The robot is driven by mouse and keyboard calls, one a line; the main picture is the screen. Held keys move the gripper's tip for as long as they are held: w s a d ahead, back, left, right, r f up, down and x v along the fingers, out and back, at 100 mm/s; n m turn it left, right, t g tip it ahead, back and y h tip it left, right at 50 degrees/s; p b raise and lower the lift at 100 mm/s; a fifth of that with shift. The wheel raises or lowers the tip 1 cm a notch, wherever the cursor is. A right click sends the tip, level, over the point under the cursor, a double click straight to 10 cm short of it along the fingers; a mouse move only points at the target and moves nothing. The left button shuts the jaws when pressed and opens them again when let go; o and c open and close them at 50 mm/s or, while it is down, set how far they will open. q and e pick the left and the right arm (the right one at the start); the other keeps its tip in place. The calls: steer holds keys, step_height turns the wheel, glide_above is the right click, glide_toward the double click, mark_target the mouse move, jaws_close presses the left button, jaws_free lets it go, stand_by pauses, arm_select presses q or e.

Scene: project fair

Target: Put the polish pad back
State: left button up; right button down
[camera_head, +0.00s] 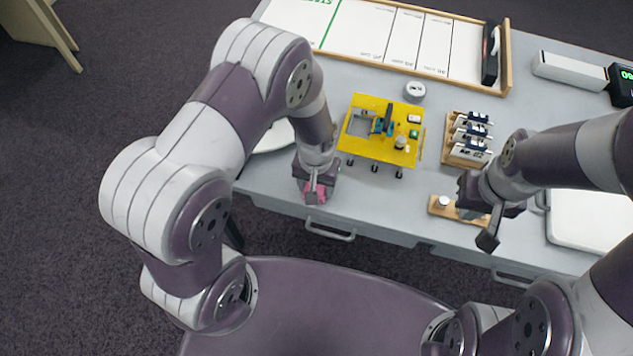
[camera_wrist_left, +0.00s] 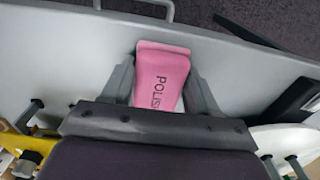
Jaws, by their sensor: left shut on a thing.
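My right gripper (camera_head: 487,236) hangs at the table's front edge, over a small wooden holder (camera_head: 437,208). Its finger gap is not clear.
A yellow platform on legs (camera_head: 362,150) stands mid-table with small parts on it. A wooden rack (camera_head: 452,160) of white and blue pieces is to its right. A grey-white cylinder (camera_head: 415,91) stands behind. A white plate (camera_head: 272,137) is partly hidden by my left arm.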

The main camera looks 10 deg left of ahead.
arm_select(q)
steer(key=shift+s+f, duration=0.1)
steer(key=o, duration=0.9)
steer(key=shift+o, duration=0.2)
step_height(320, 180, up, 12)
steer(key=s+a+r+t, duration=0.1)
steer(key=s+a+r, duration=0.5)
steer(key=s+a, duration=0.1)
steer(key=shift+r+p, duration=0.4)
steer(key=shift+a, duration=0.1)
